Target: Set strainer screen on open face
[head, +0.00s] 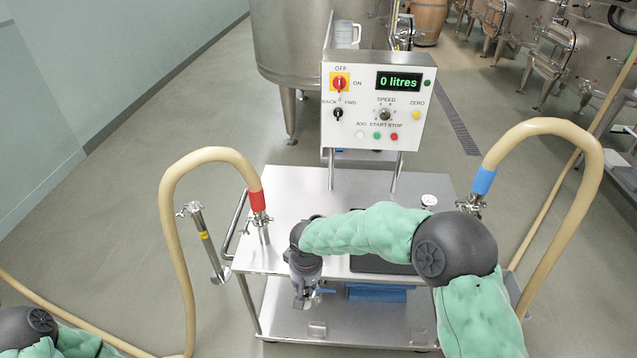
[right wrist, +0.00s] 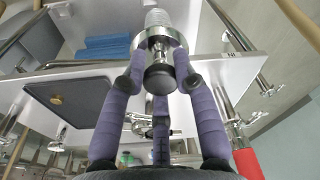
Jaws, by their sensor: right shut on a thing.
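My right gripper (head: 306,291) reaches down over the cart's front edge in the head view. In the right wrist view its purple fingers (right wrist: 160,48) are closed around a metal ring with a pale, ribbed cylinder beyond it, which looks like the strainer screen (right wrist: 156,19). A dark round knob (right wrist: 160,77) shows between the fingers. In the head view the held piece is small and mostly hidden by the gripper. A steel pipe with a yellow band (head: 205,235) stands left of the cart; I cannot tell whether its end is the open face. My left gripper is out of view.
The steel cart (head: 282,192) carries a control box (head: 372,105) reading 0 litres. Beige hoses join it at a red sleeve (head: 257,201) and a blue sleeve (head: 483,181). A blue item (head: 377,293) lies on the lower shelf. A vat (head: 285,45) stands behind.

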